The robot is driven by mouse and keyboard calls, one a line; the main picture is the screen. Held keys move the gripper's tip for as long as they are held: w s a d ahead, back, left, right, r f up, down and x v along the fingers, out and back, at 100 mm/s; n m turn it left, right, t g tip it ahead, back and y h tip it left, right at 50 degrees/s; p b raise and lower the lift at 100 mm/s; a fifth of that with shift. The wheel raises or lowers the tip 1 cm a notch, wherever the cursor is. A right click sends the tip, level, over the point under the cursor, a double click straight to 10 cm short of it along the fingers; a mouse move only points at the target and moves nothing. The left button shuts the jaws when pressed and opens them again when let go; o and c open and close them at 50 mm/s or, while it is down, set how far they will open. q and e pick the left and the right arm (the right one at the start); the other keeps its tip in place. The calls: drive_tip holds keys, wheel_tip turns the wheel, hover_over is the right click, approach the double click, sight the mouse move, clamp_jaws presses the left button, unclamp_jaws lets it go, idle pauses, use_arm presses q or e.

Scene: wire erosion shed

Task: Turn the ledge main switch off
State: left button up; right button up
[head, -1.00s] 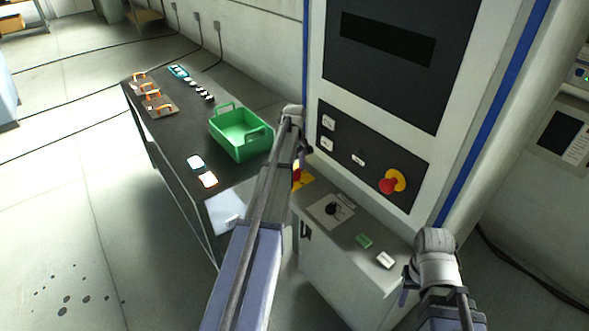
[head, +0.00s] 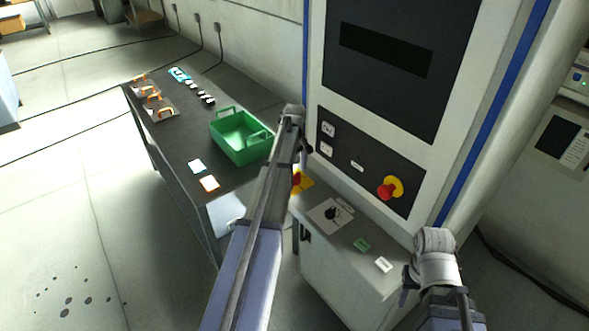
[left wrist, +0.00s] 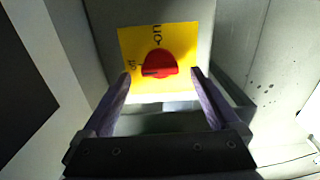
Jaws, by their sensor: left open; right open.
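The ledge main switch is a red rotary knob (left wrist: 158,65) on a yellow plate (left wrist: 184,40) with dark markings. It also shows in the head view as a red knob (head: 296,181), partly hidden by my left arm, on the machine's ledge. In the left wrist view my left gripper (left wrist: 161,74) is open, one finger on each side of the knob. I cannot tell whether the fingers touch it. The knob's bar lies roughly level in that view. My right gripper (head: 407,277) is open and empty beside the ledge's right end, mostly hidden by its arm.
A red emergency button (head: 387,190) is on the panel above. A green crate (head: 240,153) stands on the bench at left.

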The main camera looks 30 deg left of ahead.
sight(294, 175)
use_arm(q)
wheel_tip(294, 175, up, 6)
drive_tip(key=p, duration=0.4)
drive_tip(key=shift+f+p, duration=0.2)
drive_tip(key=shift+p, duration=0.1)
drive_tip(key=shift+f, duration=0.15)
